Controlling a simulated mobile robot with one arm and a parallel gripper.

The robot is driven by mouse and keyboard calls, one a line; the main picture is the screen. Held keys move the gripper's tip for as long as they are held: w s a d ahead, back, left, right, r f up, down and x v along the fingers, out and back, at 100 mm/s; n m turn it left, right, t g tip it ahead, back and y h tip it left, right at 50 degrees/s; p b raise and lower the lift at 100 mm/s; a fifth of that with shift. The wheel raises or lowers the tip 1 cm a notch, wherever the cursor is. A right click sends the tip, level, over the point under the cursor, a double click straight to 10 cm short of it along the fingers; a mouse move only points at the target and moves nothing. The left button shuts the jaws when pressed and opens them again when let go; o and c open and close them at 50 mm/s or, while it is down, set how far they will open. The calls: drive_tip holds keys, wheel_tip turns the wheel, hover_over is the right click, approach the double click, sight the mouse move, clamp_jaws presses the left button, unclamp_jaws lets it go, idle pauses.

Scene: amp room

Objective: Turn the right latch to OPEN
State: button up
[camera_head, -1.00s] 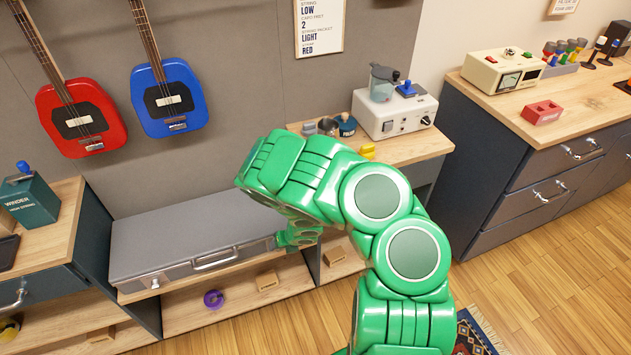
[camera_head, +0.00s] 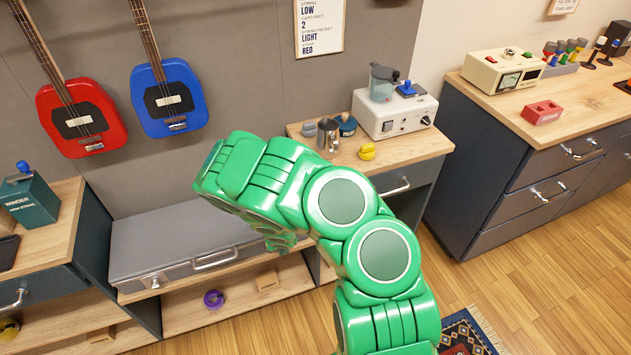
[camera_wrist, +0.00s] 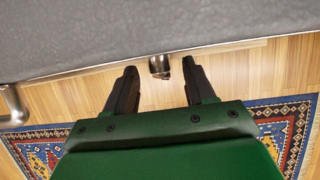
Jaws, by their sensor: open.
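The grey case (camera_head: 180,235) lies flat on the low shelf, with a metal handle (camera_head: 214,259) on its front. The left latch (camera_head: 155,283) shows left of the handle. My green arm hides the case's right end in the head view. In the wrist view, the case (camera_wrist: 130,35) fills the top and the handle (camera_wrist: 14,105) is at the left edge. The right latch (camera_wrist: 160,66), a small metal knob, sticks out from the case's front edge. My gripper (camera_wrist: 161,72) is open, with one dark finger on each side of the latch in the picture. I cannot tell whether they touch it.
A wooden bench (camera_head: 400,150) with a metal cup, a yellow item and a white machine stands right of the case. Red and blue guitars hang on the wall above. A purple ring (camera_head: 213,299) sits on the shelf below.

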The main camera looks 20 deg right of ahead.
drive_tip(key=shift+a, duration=0.1)
drive_tip(key=v, duration=0.8)
drive_tip(key=w+d+r+m+h, duration=0.1)
drive_tip(key=d+r+m+h, duration=0.1)
drive_tip(key=d+r+m, duration=0.4)
drive_tip(key=w+d+r+m+h, duration=0.2)
drive_tip(key=d+r+m, duration=0.5)
drive_tip(key=r, duration=0.6)
drive_tip(key=shift+d+r+m+h, duration=0.15)
drive_tip(key=shift+r+m+h, duration=0.2)
drive_tip(key=shift+m+h, duration=0.2)
drive_tip(key=shift+s+r, duration=0.1)
